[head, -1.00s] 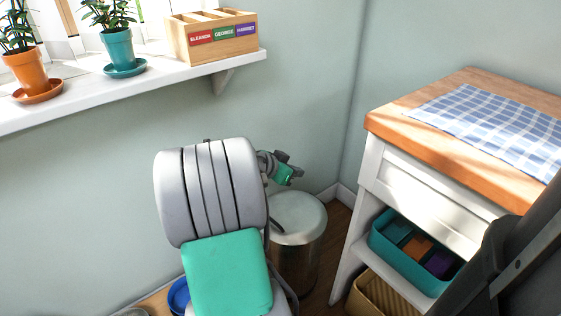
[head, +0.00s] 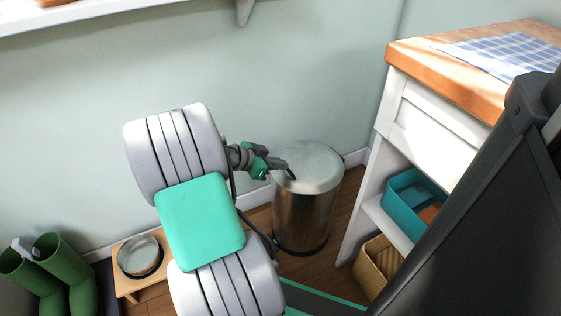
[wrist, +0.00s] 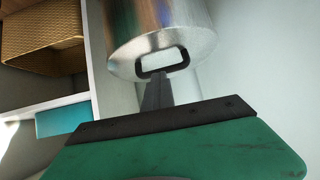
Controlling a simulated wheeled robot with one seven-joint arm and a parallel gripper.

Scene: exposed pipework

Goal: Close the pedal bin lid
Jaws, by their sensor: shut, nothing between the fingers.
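The pedal bin (head: 302,215) is a shiny metal cylinder on the floor in the corner. Its pale round lid (head: 308,167) looks level and down on the rim in the head view. My gripper (head: 289,170) is shut and empty, with its dark fingertips at the lid's left edge; I cannot tell whether they touch it. The wrist view shows the bin's metal side (wrist: 165,25) and a black loop handle (wrist: 162,60), just past my narrow dark fingers (wrist: 157,93). My arm hides nothing of the lid except perhaps its left edge.
A white cabinet with a wooden top (head: 455,65) stands close at the right, holding a teal box (head: 405,190) and a wicker basket (head: 378,268). Green boots (head: 50,270) and a bowl on a wooden stand (head: 140,256) are at lower left. The wall is right behind the bin.

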